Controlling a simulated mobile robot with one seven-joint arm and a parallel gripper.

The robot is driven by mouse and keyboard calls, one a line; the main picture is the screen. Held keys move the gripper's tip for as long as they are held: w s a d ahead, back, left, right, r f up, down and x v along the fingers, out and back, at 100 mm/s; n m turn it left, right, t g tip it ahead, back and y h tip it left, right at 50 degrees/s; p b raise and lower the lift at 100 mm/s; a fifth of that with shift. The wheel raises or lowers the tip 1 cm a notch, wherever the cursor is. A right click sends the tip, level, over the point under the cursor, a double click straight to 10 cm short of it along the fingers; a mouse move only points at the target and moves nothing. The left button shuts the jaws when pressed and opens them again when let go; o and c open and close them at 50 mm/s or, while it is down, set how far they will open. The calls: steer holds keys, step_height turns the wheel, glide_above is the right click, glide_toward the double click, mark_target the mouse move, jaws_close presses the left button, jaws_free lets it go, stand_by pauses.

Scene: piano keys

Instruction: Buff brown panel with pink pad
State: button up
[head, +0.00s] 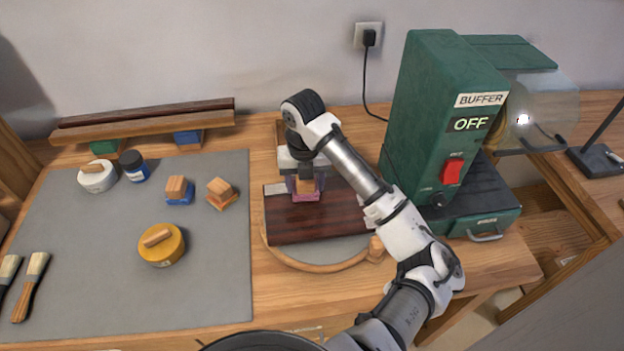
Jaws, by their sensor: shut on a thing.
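The brown panel (330,222) is a dark, glossy board lying on a round grey turntable with a wooden rim (310,266) in the head view. The pink pad (306,197) is under a wooden block at the panel's upper left part. My gripper (306,183) points down over the panel and is shut on the pad's wooden block. The pad appears to touch the panel's top face, though a small gap cannot be ruled out. My arm covers the panel's upper right part.
A green buffer machine (437,120) reading OFF, with a red switch (452,170), stands at right. A grey mat (100,290) at left holds a blue pad (178,192), an orange pad (221,194), a yellow tin (161,246), a white tin (97,177), a jar (134,166) and brushes (30,287).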

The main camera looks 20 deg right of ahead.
mark_target(297, 177)
steer(key=shift+w+a+r+p, duration=0.15)
steer(key=shift+w+a, duration=0.1)
steer(key=shift+a, duration=0.6)
steer(key=shift+w+a+f+p, duration=0.1)
steer(key=shift+w+a+p, duration=0.15)
steer(key=shift+a, duration=0.6)
steer(key=shift+w+a+r+p, duration=0.1)
steer(key=shift+w+a, duration=0.15)
steer(key=shift+a, duration=0.6)
steer(key=shift+w+a+f, duration=0.1)
steer(key=shift+w+a, duration=0.1)
steer(key=shift+a, duration=0.65)
steer(key=shift+w+a+f, duration=0.1)
steer(key=shift+w+a, duration=0.1)
steer(key=shift+a, duration=0.6)
steer(key=shift+s+d+r+b, duration=0.15)
steer(key=shift+s+d, duration=0.15)
steer(key=shift+d, duration=0.85)
steer(key=shift+s+d+f+b, duration=0.1)
steer(key=shift+s+d+b, duration=0.15)
steer(key=shift+d, duration=0.85)
steer(key=shift+s+d+r+b, duration=0.1)
steer(key=shift+s+d, duration=0.25)
steer(key=shift+d, duration=0.8)
step_height(297, 177, up, 3)
steer(key=p, duration=0.3)
steer(key=shift+r, duration=1.5)
